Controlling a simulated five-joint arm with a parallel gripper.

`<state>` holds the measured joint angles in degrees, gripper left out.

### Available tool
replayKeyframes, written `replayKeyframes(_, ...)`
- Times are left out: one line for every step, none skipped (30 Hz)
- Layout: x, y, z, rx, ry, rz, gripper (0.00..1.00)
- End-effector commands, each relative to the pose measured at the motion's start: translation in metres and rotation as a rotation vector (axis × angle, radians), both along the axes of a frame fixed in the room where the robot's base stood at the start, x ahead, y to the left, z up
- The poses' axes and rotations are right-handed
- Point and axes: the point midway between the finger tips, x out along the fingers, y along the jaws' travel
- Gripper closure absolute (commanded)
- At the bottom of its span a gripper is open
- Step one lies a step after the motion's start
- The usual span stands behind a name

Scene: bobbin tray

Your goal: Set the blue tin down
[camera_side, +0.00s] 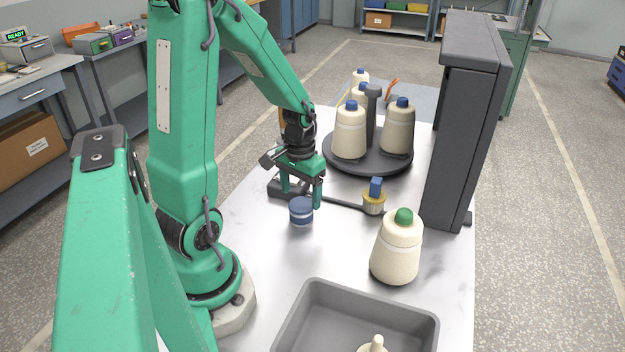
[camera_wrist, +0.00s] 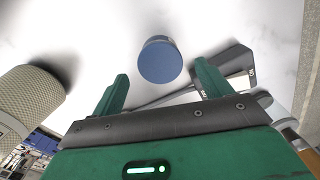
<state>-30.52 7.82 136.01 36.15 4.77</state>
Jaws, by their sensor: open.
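The blue tin (camera_side: 301,211), a short round can with a paler band, stands upright on the pale metal tabletop. My gripper (camera_side: 302,194) is just behind it in the side view, fingers pointing down and spread apart. In the wrist view the tin's round blue top (camera_wrist: 160,61) shows beyond and between the two green fingertips of my gripper (camera_wrist: 163,74). Nothing is seen held between the fingers. In the side view the right finger overlaps the tin's upper edge, and I cannot tell whether they touch.
Several blue-capped bobbins stand on a dark round tray (camera_side: 372,165). A grey bin (camera_side: 420,325) is in front, a dark upright panel (camera_side: 462,140) right.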

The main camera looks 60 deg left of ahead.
Motion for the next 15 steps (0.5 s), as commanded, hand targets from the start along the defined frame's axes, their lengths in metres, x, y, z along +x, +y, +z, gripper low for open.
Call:
replayKeyframes(0.001, 0.0, 0.008, 0.002, -0.004, 0.0, 0.22)
replayKeyframes(0.001, 0.001, 0.012, 0.003, -0.005, 0.0, 0.22)
replayKeyframes(0.001, 0.001, 0.018, 0.002, -0.005, 0.0, 0.22)
replayKeyframes(0.001, 0.001, 0.022, 0.002, -0.005, 0.0, 0.22)
replayKeyframes(0.001, 0.0, 0.026, 0.002, -0.005, 0.0, 0.22)
replayKeyframes(0.001, 0.0, 0.031, 0.002, -0.005, 0.0, 0.22)
replayKeyframes(0.001, 0.001, 0.035, 0.002, -0.005, 0.0, 0.22)
replayKeyframes(0.001, 0.001, 0.04, 0.002, -0.005, 0.0, 0.22)
replayKeyframes(0.001, 0.001, 0.045, 0.002, -0.005, 0.0, 0.22)
replayKeyframes(0.001, 0.001, 0.048, 0.002, -0.004, 0.0, 0.22)
replayKeyframes(0.001, 0.0, 0.052, 0.002, -0.004, 0.0, 0.22)
replayKeyframes(0.001, 0.0, 0.056, 0.002, -0.004, 0.0, 0.22)
replayKeyframes(0.001, 0.0, 0.059, 0.001, -0.003, 0.0, 0.22)
replayKeyframes(0.001, 0.0, 0.062, 0.001, -0.003, 0.0, 0.22)
replayKeyframes(0.001, 0.0, 0.066, 0.001, -0.003, 0.0, 0.22)
